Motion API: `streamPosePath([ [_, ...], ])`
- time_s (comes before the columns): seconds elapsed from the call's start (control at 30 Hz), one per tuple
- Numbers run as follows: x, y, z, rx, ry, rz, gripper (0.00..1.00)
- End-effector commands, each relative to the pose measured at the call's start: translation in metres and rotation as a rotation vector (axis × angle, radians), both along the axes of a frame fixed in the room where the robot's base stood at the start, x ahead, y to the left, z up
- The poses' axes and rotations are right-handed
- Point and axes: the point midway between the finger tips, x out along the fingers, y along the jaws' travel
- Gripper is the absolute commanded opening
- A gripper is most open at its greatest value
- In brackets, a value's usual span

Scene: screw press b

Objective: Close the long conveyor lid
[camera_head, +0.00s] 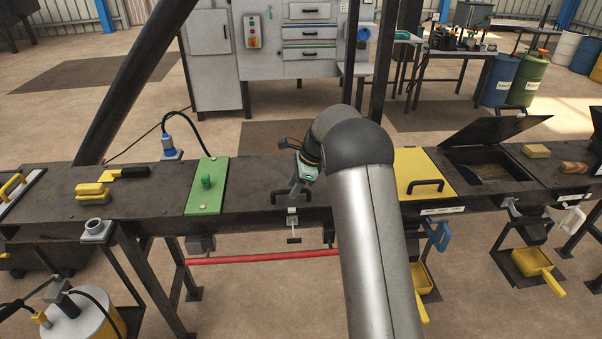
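A long dark metal panel (259,170) with a black handle (281,196) at its front edge lies flat on the conveyor bench, between a green plate and a yellow lid. It looks like the long lid, and it appears down. My gripper (296,192) points down at the front of this panel, beside or at the handle; contact is unclear. Its fingers are too small to tell open from shut. My arm hides the panel's right part. Farther right, a shorter dark lid (495,129) stands tilted up behind an open hatch (484,162).
The yellow lid (415,166) with a black handle is down. The green plate (207,187) carries a green knob. A grey cabinet (275,45) stands behind. A red bar (262,257) runs below the bench.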

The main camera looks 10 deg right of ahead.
Motion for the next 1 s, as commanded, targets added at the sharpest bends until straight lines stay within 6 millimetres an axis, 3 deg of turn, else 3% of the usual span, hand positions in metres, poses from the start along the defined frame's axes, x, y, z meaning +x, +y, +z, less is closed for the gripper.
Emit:
streamPosePath([
  [0.17,-0.003,-0.011,0.024,0.000,-0.005,-0.003,0.36],
  [0.5,-0.014,-0.042,0.101,-0.002,-0.005,-0.002,0.36],
  [0.7,-0.020,-0.056,0.137,-0.001,-0.003,-0.001,0.36],
  [1.0,-0.023,-0.063,0.157,-0.001,0.001,-0.001,0.36],
])
